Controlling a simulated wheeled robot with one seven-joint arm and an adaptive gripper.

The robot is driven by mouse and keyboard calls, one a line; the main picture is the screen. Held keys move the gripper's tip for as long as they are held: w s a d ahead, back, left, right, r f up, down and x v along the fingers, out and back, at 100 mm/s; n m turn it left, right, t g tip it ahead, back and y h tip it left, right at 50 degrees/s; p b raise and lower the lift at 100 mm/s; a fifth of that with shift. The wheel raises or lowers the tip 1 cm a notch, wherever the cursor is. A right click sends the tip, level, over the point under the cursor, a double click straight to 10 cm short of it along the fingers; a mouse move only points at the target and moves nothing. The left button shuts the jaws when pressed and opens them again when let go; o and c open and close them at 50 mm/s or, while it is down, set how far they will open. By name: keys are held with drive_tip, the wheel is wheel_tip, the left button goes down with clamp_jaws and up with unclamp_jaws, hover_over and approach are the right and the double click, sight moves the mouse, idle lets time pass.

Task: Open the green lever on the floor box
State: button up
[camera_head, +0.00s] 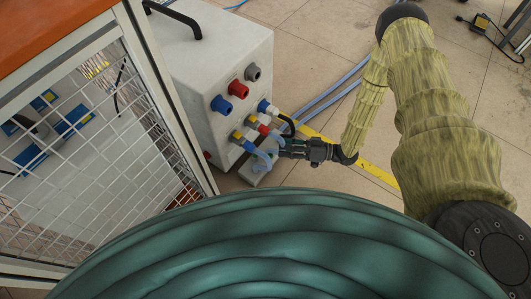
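A pale grey box (205,60) with a black handle stands on the floor left of centre. Its front carries red, blue and grey connectors. Below them are small fittings with yellow parts (237,136) and light blue hoses. I cannot make out a clearly green lever; it may be hidden or too small to tell. My gripper (283,148) is low in front of the box's right side, pointing left at the hoses and fittings. Two dark fingers show, close to a light blue hose (263,158). I cannot tell whether they touch anything or how far apart they are.
A mesh cage (90,150) with an orange top (45,30) stands close on the left of the box. Blue hoses (335,90) and a yellow floor stripe (378,174) lie behind my arm. Open tiled floor (320,35) is at the back. A cable with a plug lies top right.

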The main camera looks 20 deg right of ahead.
sight(271, 156)
drive_tip(key=f+b, duration=0.1)
drive_tip(key=f, duration=0.1)
drive_tip(key=f+b, duration=0.1)
drive_tip(key=f, duration=0.2)
drive_tip(key=f+b, duration=0.2)
drive_tip(key=f, duration=0.1)
drive_tip(key=shift+w+a, duration=0.15)
drive_tip(key=shift+a, duration=0.15)
drive_tip(key=b+x, duration=0.2)
drive_tip(key=x, duration=0.4)
drive_tip(key=shift+r, duration=0.15)
drive_tip(key=shift+w+a+r+b, duration=0.1)
drive_tip(key=shift+w+a+b, duration=0.05)
drive_tip(key=shift+a+b, duration=0.3)
drive_tip(key=shift+c, duration=0.2)
clamp_jaws()
